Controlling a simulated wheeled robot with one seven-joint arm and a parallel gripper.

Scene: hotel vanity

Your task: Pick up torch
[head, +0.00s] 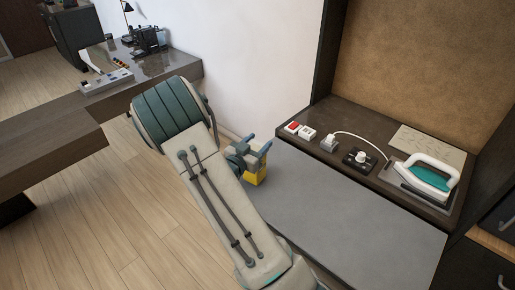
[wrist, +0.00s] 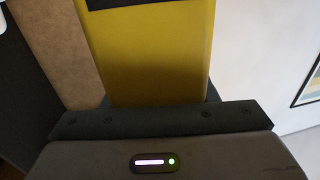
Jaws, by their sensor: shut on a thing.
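The torch (head: 256,177) is a yellow block-like body seen in the head view just below my gripper (head: 259,149), at the back left edge of the grey bench top. My gripper is shut on it. My arm and the fingers hide part of the torch. In the wrist view the yellow torch (wrist: 150,55) fills the upper middle, with a dark patch at the top edge of the picture. I cannot tell whether it touches the bench top or hangs just above it.
The grey bench top (head: 345,215) is bare in front. On the dark shelf behind stand an iron (head: 428,175), a dark device with a white knob (head: 359,158) and small red and white boxes (head: 292,127). A white wall (head: 245,60) is close behind my gripper. A desk (head: 150,75) stands at left.

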